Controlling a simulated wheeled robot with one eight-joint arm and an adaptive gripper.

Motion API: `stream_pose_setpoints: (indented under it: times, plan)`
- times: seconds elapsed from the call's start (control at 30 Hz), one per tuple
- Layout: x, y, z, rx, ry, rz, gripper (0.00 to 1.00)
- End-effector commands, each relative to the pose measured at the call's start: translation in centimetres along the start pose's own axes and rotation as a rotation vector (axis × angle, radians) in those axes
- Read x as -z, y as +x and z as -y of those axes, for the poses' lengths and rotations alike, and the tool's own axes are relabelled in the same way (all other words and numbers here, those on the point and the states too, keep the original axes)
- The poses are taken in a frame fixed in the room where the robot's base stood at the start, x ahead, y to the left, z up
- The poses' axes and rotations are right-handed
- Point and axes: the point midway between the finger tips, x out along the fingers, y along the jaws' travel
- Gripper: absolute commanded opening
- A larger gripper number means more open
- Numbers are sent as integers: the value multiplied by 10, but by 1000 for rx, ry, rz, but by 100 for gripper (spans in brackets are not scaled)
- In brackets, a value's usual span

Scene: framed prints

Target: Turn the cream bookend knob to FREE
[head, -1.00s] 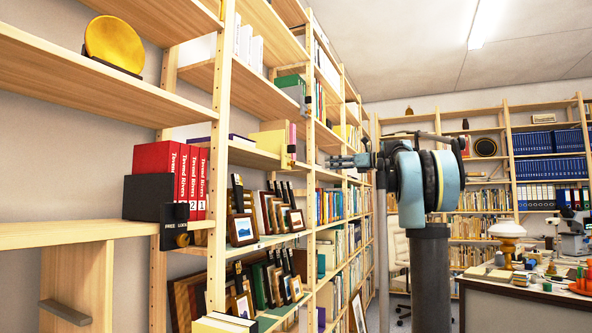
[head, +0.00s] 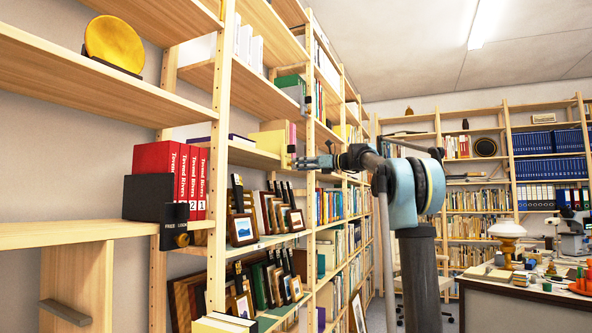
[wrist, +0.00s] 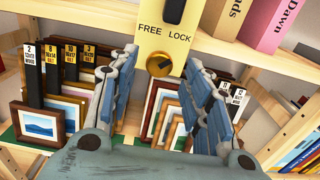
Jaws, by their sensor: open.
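In the wrist view the cream bookend (wrist: 150,40) shows a face lettered FREE on the left and LOCK on the right. A round brass knob (wrist: 158,64) sits below the lettering, with a dark bar across it whose pointing end I cannot make out. A black piece (wrist: 174,11) is on the face above. My gripper (wrist: 160,62) is open, one finger on each side of the knob in the picture, with nothing held. In the head view the cream bookend (head: 268,141) stands on a middle shelf, and my gripper (head: 298,162) is just right of it.
Framed prints (wrist: 65,110) with black label tags stand on the shelf below the bookend. Pink and tan books (wrist: 270,22) are at its right. A black bookend with its own FREE/LOCK plate (head: 174,226) stands by red binders (head: 172,170). A shelf upright (wrist: 290,130) is at right.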

Motion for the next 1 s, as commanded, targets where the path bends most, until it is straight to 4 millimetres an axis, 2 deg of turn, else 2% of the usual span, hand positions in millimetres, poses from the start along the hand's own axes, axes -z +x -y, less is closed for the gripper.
stream_pose_setpoints:
  times: [0.2, 0.57, 0.6, 0.77, 0.8, 1.0]
  plan:
    - [0, 21, 0, -1, 0, 0, 45]
    - [0, 25, 0, 1, 0, 0, 45]
    - [0, 25, 0, 1, 0, 0, 40]
    - [0, 25, 0, 1, 0, 0, 4]
    - [0, 25, 1, 1, 0, 0, 2]
    - [0, 25, 1, 2, -4, 1, 2]
